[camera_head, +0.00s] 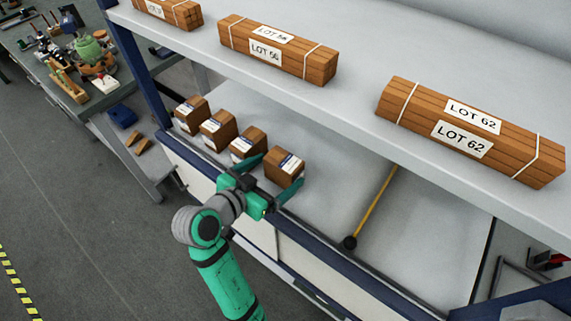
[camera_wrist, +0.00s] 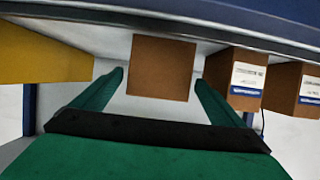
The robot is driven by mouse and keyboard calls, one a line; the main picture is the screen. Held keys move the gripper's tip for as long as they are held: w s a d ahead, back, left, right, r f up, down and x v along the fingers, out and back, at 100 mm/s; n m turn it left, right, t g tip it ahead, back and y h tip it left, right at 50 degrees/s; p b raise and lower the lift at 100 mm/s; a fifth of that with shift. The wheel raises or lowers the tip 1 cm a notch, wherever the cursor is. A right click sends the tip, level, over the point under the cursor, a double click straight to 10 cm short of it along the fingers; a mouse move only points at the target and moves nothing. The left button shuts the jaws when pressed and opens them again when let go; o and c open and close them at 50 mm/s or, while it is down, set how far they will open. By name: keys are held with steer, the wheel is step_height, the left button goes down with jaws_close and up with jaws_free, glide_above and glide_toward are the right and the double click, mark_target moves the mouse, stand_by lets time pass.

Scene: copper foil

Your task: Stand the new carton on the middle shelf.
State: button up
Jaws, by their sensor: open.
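Brown cartons with white and blue labels stand in a row on the middle shelf (camera_head: 335,195) in the head view. The right-end carton (camera_head: 285,167) is at my gripper (camera_head: 271,178); it is probably the new carton, though nothing marks it so. My gripper is open, one finger on each side of this carton. In the wrist view the plain brown face of the carton (camera_wrist: 162,66) shows between the spread fingers of my gripper (camera_wrist: 160,79), with a visible gap on both sides. The carton appears upright; its underside contact is hidden.
Three other cartons (camera_head: 248,145) stand left of it, the nearest close to my left finger. A yellow rod with a black end (camera_head: 372,205) lies to the right. The upper shelf (camera_head: 345,95) overhangs with bundles marked LOT 62 (camera_head: 468,130). A yellow shape (camera_wrist: 40,55) shows in the wrist view.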

mark_target(277, 172)
steer(key=shift+v, duration=2.2)
